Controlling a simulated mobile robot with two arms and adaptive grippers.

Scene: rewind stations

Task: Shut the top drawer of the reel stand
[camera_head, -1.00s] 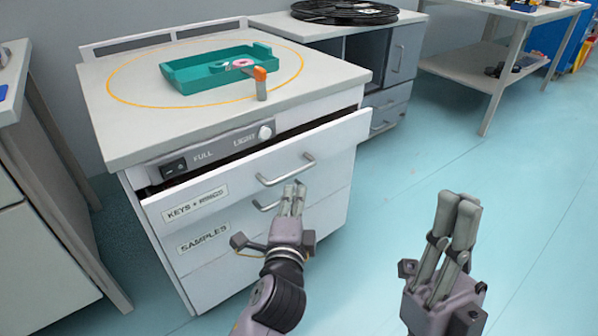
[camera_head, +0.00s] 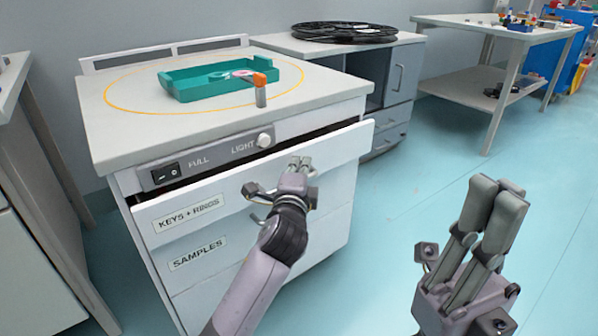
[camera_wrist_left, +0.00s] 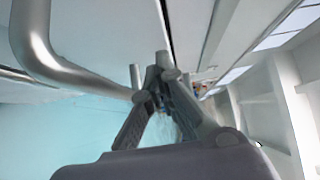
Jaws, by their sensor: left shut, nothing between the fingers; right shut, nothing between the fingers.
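The reel stand is a white cabinet with a pale top (camera_head: 130,126). Its top drawer (camera_head: 240,188), labelled "KEYS + RINGS", stands partly open, with a dark gap above its front. My left gripper (camera_head: 300,162) is shut and empty in front of the drawer's right half, hiding most of its handle. I cannot tell whether the fingertips touch the front. In the left wrist view, the shut fingers (camera_wrist_left: 160,75) are beside a metal bar handle (camera_wrist_left: 60,65) at the left. My right gripper (camera_head: 497,190) is shut and empty over the floor, right of the stand.
A teal tray (camera_head: 190,91) and an orange-tipped post (camera_head: 260,92) are on the stand's top. A lower drawer (camera_head: 198,252) reads "SAMPLES". Behind is a grey cabinet with a black reel (camera_head: 342,33). A table (camera_head: 480,37) stands at the back right.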

